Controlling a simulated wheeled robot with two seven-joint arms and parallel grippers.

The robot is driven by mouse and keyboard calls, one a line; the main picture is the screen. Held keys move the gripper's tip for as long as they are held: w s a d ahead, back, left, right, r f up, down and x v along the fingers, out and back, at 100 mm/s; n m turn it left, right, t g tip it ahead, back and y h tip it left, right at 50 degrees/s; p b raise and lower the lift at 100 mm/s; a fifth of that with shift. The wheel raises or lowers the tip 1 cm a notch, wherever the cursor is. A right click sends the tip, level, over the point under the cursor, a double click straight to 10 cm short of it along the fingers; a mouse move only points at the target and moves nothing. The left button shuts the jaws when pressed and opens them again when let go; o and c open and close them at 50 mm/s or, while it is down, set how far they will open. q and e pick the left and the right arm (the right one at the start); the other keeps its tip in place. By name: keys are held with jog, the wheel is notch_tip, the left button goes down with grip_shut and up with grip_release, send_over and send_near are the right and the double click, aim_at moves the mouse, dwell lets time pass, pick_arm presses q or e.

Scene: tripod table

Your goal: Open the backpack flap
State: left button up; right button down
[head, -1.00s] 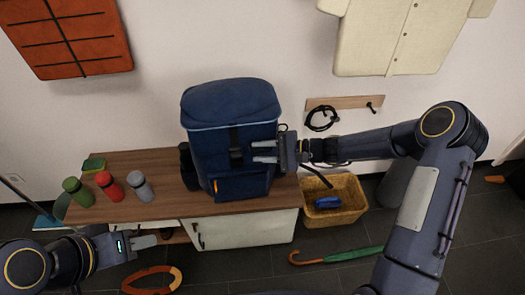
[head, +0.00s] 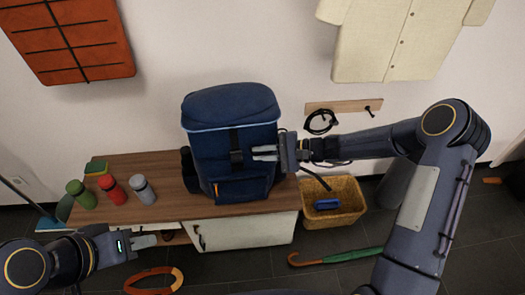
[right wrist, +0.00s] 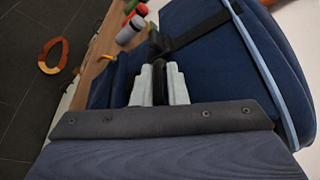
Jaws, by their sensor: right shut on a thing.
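The blue backpack (head: 222,171) stands upright on the wooden top of a low cabinet. Its top flap (head: 230,104), edged in light blue, lies down over the front; the edge also shows in the right wrist view (right wrist: 262,58). A black strap with a buckle (head: 236,157) runs down the front. My right gripper (head: 256,153) is at the front of the backpack, shut on the black buckle, which is partly hidden between the pale fingers in the right wrist view (right wrist: 159,70). My left gripper (head: 150,241) is low in front of the cabinet, away from the backpack; its jaw gap is unclear.
Green (head: 82,194), red (head: 112,189) and grey (head: 143,190) bottles stand left of the backpack on the cabinet top (head: 172,208). A wicker basket (head: 345,218) stands right of the cabinet. A green umbrella (head: 335,256) and an orange ring (head: 153,279) lie on the floor.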

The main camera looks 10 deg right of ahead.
aim_at(262, 122)
jog(key=r+m+p, duration=0.1)
jog(key=r+p, duration=0.1)
jog(key=r, duration=0.1)
jog(key=r+m+g+p, duration=0.1)
jog(key=r+p, duration=0.2)
jog(key=r+m+h+p, duration=0.1)
jog(key=r+p, duration=0.2)
jog(key=shift+s+r+g, duration=0.2)
jog(key=shift+s+g, duration=0.1)
jog(key=shift+w+r+p, duration=0.1)
jog(key=shift+r+p, duration=0.3)
jog(key=shift+p, duration=0.05)
jog(key=shift+w+a+r+p, duration=0.1)
jog(key=shift+w+r+p, duration=0.1)
jog(key=shift+r, duration=0.35)
jog(key=shift+w+r+p, duration=0.1)
jog(key=shift+r+p, duration=0.1)
jog(key=shift+r, duration=0.3)
jog(key=c, duration=1.5)
grip_release()
